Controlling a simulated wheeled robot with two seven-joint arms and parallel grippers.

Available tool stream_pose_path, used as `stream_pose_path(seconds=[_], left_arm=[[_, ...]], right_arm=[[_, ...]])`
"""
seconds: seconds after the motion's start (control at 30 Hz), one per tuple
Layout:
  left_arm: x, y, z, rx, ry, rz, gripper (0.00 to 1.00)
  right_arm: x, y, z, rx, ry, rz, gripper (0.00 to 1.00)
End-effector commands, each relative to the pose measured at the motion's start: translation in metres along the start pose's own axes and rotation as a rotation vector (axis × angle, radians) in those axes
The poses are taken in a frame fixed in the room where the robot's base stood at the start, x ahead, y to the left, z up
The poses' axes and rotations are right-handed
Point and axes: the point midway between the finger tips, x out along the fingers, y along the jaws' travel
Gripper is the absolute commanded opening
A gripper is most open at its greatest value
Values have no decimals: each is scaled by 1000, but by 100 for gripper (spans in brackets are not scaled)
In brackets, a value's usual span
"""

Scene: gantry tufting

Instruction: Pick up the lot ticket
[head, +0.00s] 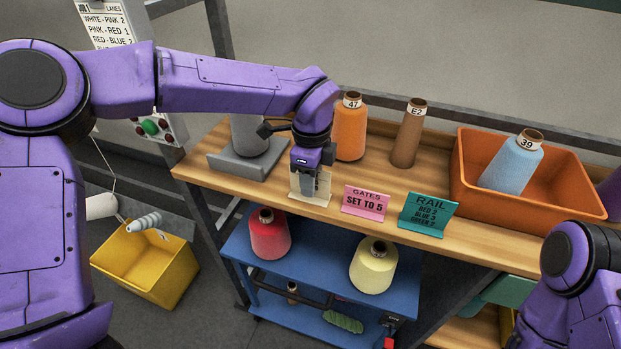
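A cream-coloured card (322,193), which looks like the lot ticket, stands at the front edge of the wooden shelf, left of the pink card. Any print on it is hidden by my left gripper. My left gripper (309,190) points down over the card, with its fingers at or just in front of it. I cannot tell whether the fingers are apart or closed on it. Only a part of my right arm shows at the lower right; its gripper is out of view.
A pink "GATES SET TO 5" card (366,202) and a teal "RAIL" card (428,211) stand to the right. Behind are a grey cone (249,136), an orange cone (350,130), a brown cone (409,138) and an orange bin (520,208). A blue cart (318,262) stands below.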

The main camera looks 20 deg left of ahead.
Motion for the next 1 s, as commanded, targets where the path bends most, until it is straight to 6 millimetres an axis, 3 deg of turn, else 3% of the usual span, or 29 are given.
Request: stream_pose_path(seconds=[0.13,0.33,0.43,0.47,0.87,1.0], left_arm=[[14,0,1,-3,0,0,34],[16,0,2,-4,0,-2,34],[16,0,2,-4,0,-2,2],[16,0,2,-4,0,-2,0],[15,0,2,-4,-1,-3,0],[4,-1,2,-4,-1,-5,0]], right_arm=[[-6,1,-2,0,0,0,100],[-4,0,-2,0,0,0,100],[-4,0,-2,0,0,0,100],[-4,0,-2,0,0,0,100],[-4,0,-2,0,0,0,100],[-1,0,0,0,0,0,100]])
